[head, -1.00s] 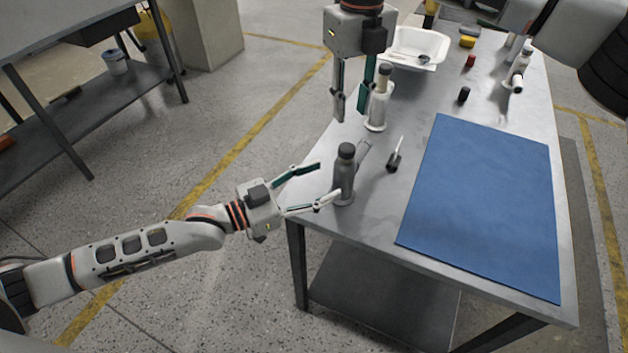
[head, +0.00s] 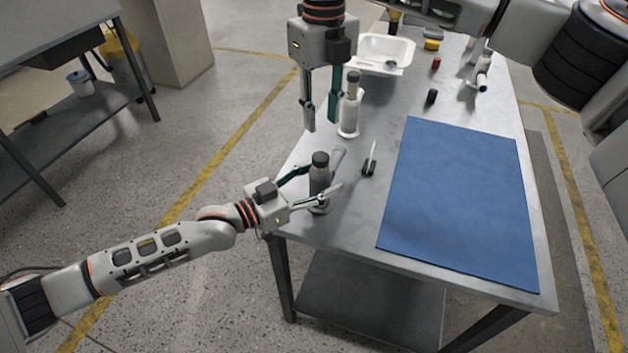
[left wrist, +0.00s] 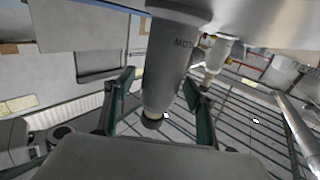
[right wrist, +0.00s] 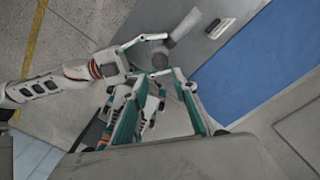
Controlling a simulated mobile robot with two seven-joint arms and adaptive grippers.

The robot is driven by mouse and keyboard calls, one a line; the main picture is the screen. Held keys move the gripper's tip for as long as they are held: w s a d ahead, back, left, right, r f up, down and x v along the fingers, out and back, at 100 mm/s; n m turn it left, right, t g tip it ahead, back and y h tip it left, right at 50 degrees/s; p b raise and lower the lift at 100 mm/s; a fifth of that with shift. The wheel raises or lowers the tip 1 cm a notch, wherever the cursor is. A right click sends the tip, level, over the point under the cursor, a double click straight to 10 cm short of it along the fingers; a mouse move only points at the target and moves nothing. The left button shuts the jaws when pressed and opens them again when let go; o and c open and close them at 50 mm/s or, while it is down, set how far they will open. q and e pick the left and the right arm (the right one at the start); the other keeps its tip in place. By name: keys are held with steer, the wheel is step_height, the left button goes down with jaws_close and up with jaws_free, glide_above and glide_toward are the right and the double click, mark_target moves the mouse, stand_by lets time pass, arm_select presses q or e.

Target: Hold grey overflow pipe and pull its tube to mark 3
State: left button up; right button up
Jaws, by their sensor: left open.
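The grey overflow pipe (head: 318,183) stands upright near the table's left edge, with a dark cap on top and a lighter side spout. My left gripper (head: 322,179) is open, its fingers on either side of the pipe's body. In the left wrist view the grey pipe (left wrist: 168,72) sits between the spread fingers, with part of some lettering showing. I cannot tell whether either finger touches it. My right gripper (head: 321,125) points down, open and empty, above and behind the grey pipe. The right wrist view shows the pipe's dark cap (right wrist: 160,60) beyond its fingers. No mark numbers are readable.
A white pipe (head: 349,110) stands behind the grey one. A small dark tool (head: 369,165) lies to its right, then a blue mat (head: 460,200). A white basin (head: 385,52), small red and black pieces and another white fitting (head: 482,75) are farther back.

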mark_target(321, 156)
arm_select(q)
steer(key=c, duration=1.3)
arm_select(e)
steer(key=o, duration=0.4)
step_height(321, 156, down, 10)
steer(key=m, duration=0.9)
steer(key=shift+r, duration=0.2)
